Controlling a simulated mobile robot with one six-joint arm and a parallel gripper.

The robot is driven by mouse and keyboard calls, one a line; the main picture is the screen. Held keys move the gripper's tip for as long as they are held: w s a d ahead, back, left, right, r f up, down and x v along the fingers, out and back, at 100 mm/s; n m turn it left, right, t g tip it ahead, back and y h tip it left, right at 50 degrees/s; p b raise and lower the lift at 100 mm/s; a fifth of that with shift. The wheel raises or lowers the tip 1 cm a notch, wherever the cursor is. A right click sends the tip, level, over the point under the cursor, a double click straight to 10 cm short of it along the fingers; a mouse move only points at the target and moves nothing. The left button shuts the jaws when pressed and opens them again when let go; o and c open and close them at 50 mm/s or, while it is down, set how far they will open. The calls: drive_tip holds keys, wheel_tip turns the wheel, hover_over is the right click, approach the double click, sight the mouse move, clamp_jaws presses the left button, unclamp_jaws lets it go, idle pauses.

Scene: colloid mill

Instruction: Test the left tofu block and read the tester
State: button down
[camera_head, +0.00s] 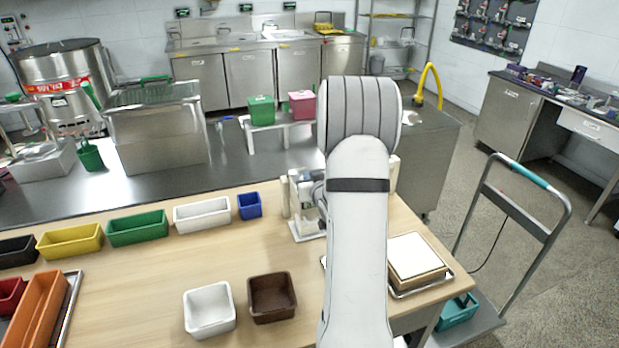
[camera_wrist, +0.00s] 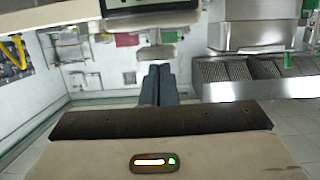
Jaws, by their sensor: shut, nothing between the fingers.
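A pale bench device, which looks like the tester (camera_head: 303,212), stands near the back edge of the wooden table, partly hidden behind my arm. In the wrist view, a pale housing with a dark panel (camera_wrist: 150,5) hangs at the top, cut off by the frame. No reading is legible. My gripper (camera_wrist: 158,70) shows in the wrist view, its two dark fingers shut together with nothing between them, just below a pale grey part (camera_wrist: 156,53). In the head view my arm hides my gripper. A white square slab (camera_head: 414,255), possibly tofu, lies right of my arm. No separate left block is visible.
A white bin (camera_head: 209,310) and a brown bin (camera_head: 272,297) stand left of my arm. Yellow (camera_head: 70,241), green (camera_head: 138,228), white (camera_head: 202,214) and blue (camera_head: 250,205) bins line the table's back. A trolley (camera_head: 515,225) stands right. Bare wood lies between the bins.

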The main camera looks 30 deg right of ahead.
wheel_tip(320, 180, down, 2)
drive_tip(key=b, duration=0.3)
drive_tip(key=shift+f+b, duration=0.2)
drive_tip(key=shift+b, duration=0.1)
drive_tip(key=shift+r, duration=0.1)
drive_tip(key=r+p, duration=0.1)
drive_tip(key=r, duration=0.1)
drive_tip(key=r+p, duration=0.1)
drive_tip(key=r, duration=0.1)
drive_tip(key=shift+s+a+r, duration=0.15)
drive_tip(key=shift+s+r, duration=0.05)
drive_tip(key=shift+r, duration=0.2)
drive_tip(key=b+v, duration=0.2)
drive_tip(key=v, duration=0.7)
drive_tip(key=shift+s, duration=0.3)
drive_tip(key=shift+f, duration=0.1)
